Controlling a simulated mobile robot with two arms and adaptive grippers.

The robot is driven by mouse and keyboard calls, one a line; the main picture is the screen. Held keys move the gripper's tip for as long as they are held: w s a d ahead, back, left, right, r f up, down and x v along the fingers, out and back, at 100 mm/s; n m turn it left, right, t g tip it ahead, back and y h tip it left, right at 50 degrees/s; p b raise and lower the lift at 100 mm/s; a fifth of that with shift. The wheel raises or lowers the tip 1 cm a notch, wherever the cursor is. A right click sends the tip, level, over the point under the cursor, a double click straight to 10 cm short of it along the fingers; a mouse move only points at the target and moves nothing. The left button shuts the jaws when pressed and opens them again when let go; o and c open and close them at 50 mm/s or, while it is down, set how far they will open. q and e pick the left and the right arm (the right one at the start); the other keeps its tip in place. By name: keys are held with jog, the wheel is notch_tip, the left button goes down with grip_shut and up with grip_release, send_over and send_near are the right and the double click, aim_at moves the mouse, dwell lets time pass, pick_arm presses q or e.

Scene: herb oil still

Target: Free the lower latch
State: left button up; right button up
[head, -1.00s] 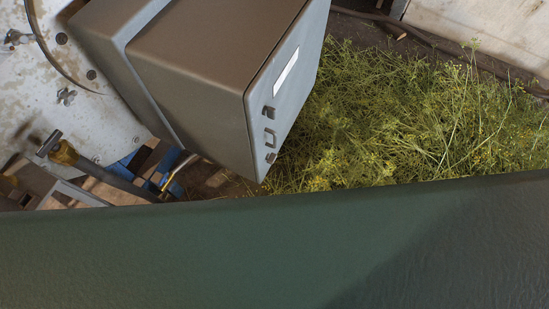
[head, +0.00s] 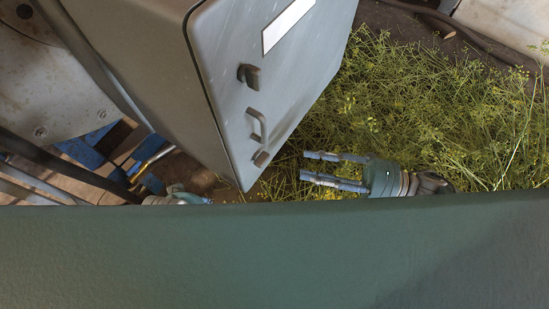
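A grey cabinet (head: 168,85) stands tilted in the head view, its door (head: 290,75) facing right. My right gripper (head: 306,165) is open and empty. Its two bluish fingers point left towards the lower latch, with a clear gap between in the picture. My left gripper (head: 187,196) shows only in part at the bottom edge of the cabinet; its fingers are mostly hidden.
Cut yellow-green herbs (head: 420,110) cover the ground right of the door. A pale metal vessel (head: 45,95) stands at the left, with blue parts (head: 88,147) and a brass pipe (head: 150,160) below it. A dark hose (head: 440,17) runs at top right.

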aim_at(267, 160)
jog(key=x, duration=1)
jog(key=shift+w+d, duration=0.1)
jog(key=shift+w, duration=0.05)
grip_shut()
